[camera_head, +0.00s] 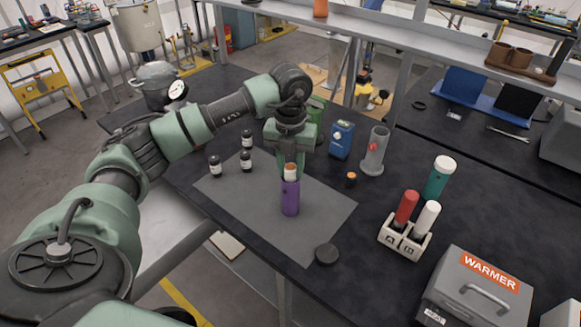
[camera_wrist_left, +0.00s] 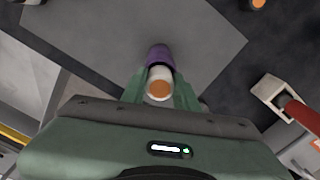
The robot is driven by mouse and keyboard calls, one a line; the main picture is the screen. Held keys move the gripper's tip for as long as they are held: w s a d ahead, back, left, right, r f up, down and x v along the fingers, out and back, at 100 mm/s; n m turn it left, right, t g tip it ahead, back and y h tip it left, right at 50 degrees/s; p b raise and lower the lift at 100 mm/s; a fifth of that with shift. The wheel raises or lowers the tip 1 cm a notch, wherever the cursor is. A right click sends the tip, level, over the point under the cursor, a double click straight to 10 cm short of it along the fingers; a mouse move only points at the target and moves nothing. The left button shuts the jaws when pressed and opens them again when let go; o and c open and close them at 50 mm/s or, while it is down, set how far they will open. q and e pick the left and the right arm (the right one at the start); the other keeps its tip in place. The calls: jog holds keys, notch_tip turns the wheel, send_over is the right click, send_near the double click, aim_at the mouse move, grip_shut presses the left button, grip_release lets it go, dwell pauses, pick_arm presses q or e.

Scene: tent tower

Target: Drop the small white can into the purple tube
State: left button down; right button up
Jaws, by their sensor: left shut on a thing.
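The small white can (camera_head: 291,173), with an orange-brown end, is between the fingers of my left gripper (camera_head: 290,165). The gripper is shut on it. The purple tube (camera_head: 290,198) stands upright on the grey mat, directly below the can. In the left wrist view the can (camera_wrist_left: 160,83) shows its orange-brown end between the green fingers, and the purple tube (camera_wrist_left: 159,55) shows just beyond it. The can lines up closely with the tube's mouth; I cannot tell whether its lower end is inside. My right gripper is not in view.
The grey mat (camera_head: 325,208) lies on the dark bench. Small dark bottles (camera_head: 246,161) stand to the left. A blue device (camera_head: 341,140) and a grey cylinder (camera_head: 375,152) stand behind. A rack (camera_head: 404,240) with red and white tubes and a warmer box (camera_head: 475,290) are right.

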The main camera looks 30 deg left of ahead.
pick_arm(q)
jog(key=shift+s+d+f, duration=0.1)
jog(key=shift+s+f, duration=0.05)
jog(key=shift+f, duration=0.25)
jog(key=c, duration=1)
grip_release()
jog(key=shift+f, duration=0.1)
notch_tip(320, 180, up, 9)
jog(key=shift+f+b, duration=0.15)
jog(key=shift+b, duration=0.85)
